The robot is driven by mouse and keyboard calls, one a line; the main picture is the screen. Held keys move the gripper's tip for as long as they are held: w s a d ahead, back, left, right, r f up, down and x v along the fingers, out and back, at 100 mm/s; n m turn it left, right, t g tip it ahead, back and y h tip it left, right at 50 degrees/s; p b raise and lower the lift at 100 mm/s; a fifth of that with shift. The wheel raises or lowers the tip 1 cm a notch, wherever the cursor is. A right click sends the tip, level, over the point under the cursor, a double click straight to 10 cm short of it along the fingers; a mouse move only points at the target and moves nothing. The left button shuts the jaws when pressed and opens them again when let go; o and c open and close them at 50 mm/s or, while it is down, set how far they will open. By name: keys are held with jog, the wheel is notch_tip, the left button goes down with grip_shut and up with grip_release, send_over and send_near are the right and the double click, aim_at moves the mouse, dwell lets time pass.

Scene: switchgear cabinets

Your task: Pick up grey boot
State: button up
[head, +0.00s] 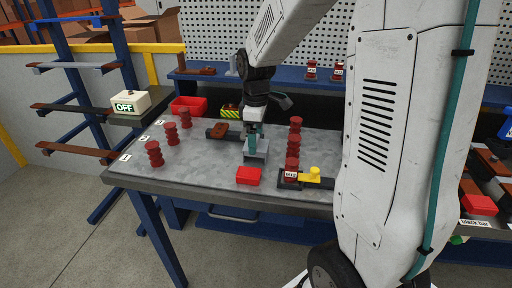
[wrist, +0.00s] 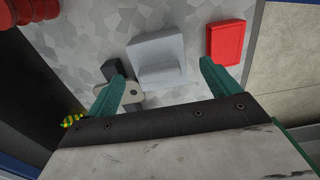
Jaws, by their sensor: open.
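The grey boot (wrist: 157,55) is a light grey, square-based piece with a raised block on its near side. It lies on the grey speckled table top. In the head view the boot (head: 258,154) shows just below my gripper (head: 253,138), which partly hides it. In the wrist view my gripper (wrist: 160,75) has its two teal fingers apart, one on either side of the boot's near part in the picture. Nothing is held. The fingers look apart from the boot, but the height gap cannot be told.
A red block (head: 248,175) lies just in front of the boot. A dark bar with a brown piece (head: 218,130) lies to the left. Red ribbed insulators stand at left (head: 154,153) and right (head: 293,150). A yellow-knobbed part (head: 314,174) sits near the front edge.

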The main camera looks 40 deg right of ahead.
notch_tip(320, 180, down, 5)
jog(key=shift+r, duration=0.1)
jog(key=c, duration=1)
jog(key=shift+d+r, duration=0.1)
jog(key=shift+c, duration=0.2)
